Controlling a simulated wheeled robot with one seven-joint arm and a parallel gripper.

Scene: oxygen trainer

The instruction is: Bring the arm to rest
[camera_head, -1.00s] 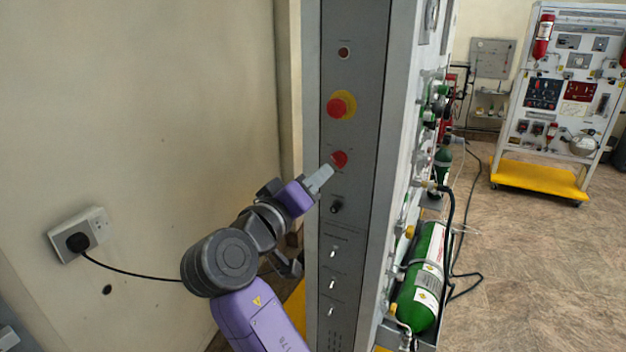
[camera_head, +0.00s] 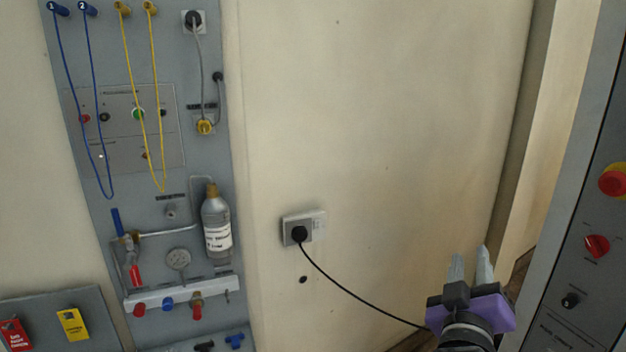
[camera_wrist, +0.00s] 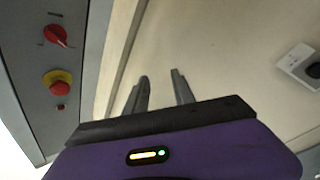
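My gripper (camera_head: 469,268) is at the lower right of the head view, pointing up and away, with nothing between its two grey fingers. The fingers stand apart in the wrist view (camera_wrist: 160,92), with the cream wall behind them. The grey control panel (camera_head: 590,140) is to the right of my gripper, with a clear gap between. It carries a red rotary knob (camera_head: 597,246), a red push button on a yellow ring (camera_head: 613,181) and a small black knob (camera_head: 571,300). The red knob (camera_wrist: 56,36) and red button (camera_wrist: 58,83) also show in the wrist view.
A wall socket (camera_head: 304,228) with a black plug has a black cable (camera_head: 350,292) running down behind my gripper. A grey board (camera_head: 150,190) at the left holds blue and yellow cords and a grey bottle (camera_head: 216,228).

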